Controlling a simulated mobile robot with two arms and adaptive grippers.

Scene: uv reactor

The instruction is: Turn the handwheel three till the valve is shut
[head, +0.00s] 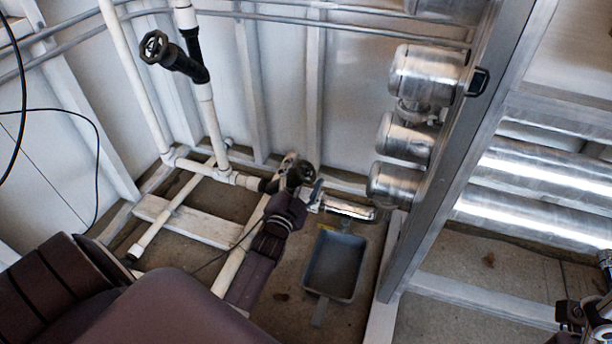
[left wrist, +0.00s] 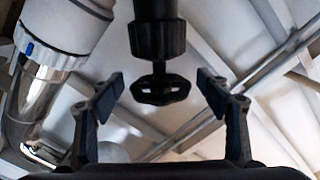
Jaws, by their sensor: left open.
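A black handwheel (head: 300,172) sits on a black valve low on the white pipework in the head view, partly covered by my left gripper (head: 304,182). In the left wrist view the same handwheel (left wrist: 160,89) hangs on a short stem below a black valve body (left wrist: 158,38). It lies between the two fingers of my left gripper (left wrist: 160,79), which are spread with a gap on each side. A second black handwheel (head: 154,46) is higher up at the left. No number shows on either wheel. My right gripper (head: 578,313) is partly in view at the lower right edge.
White pipes (head: 213,125) run down and along the wall base. A shiny metal elbow (head: 348,209) is close to my left gripper. A grey tray (head: 335,262) lies on the floor. Steel cylinders (head: 425,75) and a metal post (head: 440,150) stand to the right.

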